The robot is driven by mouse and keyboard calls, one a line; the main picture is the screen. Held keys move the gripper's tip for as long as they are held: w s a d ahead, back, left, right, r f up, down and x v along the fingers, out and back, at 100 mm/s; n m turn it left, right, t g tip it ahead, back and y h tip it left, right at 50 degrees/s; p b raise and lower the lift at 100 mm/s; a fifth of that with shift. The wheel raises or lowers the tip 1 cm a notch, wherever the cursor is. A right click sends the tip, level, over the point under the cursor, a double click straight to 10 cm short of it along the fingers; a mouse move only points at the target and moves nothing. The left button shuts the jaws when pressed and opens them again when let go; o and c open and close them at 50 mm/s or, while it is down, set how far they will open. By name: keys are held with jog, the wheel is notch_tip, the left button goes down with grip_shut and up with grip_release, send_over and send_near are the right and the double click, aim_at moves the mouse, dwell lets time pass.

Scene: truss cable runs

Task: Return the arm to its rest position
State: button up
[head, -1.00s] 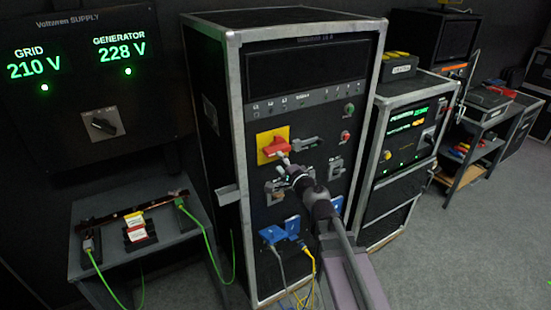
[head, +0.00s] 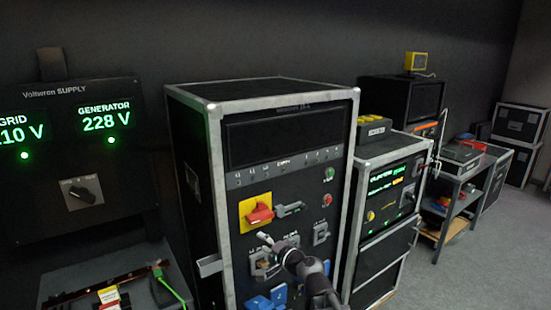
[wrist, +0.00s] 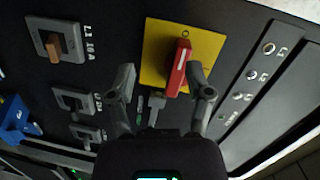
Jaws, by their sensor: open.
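My gripper (head: 268,241) is open and empty in front of the tall black rack (head: 181,100). In the head view its fingertips show just below the red rotary handle (head: 260,214) on its yellow plate (head: 248,203). In the wrist view the two fingers of my gripper (wrist: 160,82) are spread wide. The red handle (wrist: 178,68) shows there near the right finger, against the yellow plate (wrist: 208,45). The gap in depth between fingers and handle is hard to judge. My arm comes up from the bottom of the head view.
A supply panel (head: 125,165) reading generator 228 V hangs at left, above a small table (head: 62,285) with a green cable (head: 172,288). Blue connectors (head: 265,299) sit low on the rack. A second rack (head: 385,235) and a cart (head: 460,200) stand right. Floor at far right is clear.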

jog(key=s+d+f+n+g+h, duration=0.5)
jog(key=s+d+f+n+g, duration=0.25)
jog(key=f, duration=0.45)
jog(key=s+d+f+g+h, duration=0.2)
jog(key=s+d+h, duration=0.1)
jog(key=d, duration=0.3)
jog(key=s+d+f+g+h, duration=0.2)
jog(key=s+d+g+h, duration=0.1)
jog(key=s+d, duration=0.2)
jog(key=shift+s+d, duration=0.35)
jog(key=shift+d, duration=0.7)
jog(key=shift+f, duration=0.1)
